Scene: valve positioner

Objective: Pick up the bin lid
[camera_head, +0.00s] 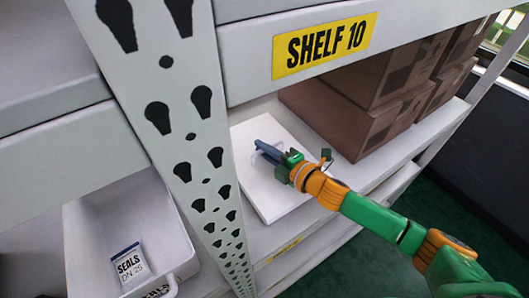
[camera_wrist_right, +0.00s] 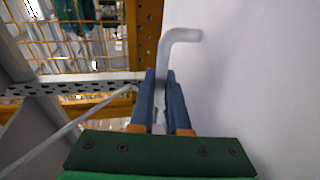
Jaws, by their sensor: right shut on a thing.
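The bin lid (camera_head: 262,192) is a flat white panel on the shelf under the yellow SHELF 10 label. It has a thin pale bent handle, partly hidden by my right gripper in the head view. My right gripper (camera_head: 264,152) reaches in from the right, with its blue-grey fingers at the handle over the lid. In the right wrist view the fingers (camera_wrist_right: 162,80) are shut on the grey handle (camera_wrist_right: 180,36), and the lid's white face (camera_wrist_right: 255,80) fills the right side. My left gripper is in neither view.
Brown cardboard boxes (camera_head: 345,115) stand right of the lid. A perforated grey upright (camera_head: 170,75) stands at its left. An open white bin (camera_head: 85,235) at lower left holds a packet marked SEALS (camera_head: 129,264). The shelf beam (camera_head: 245,85) runs above the lid.

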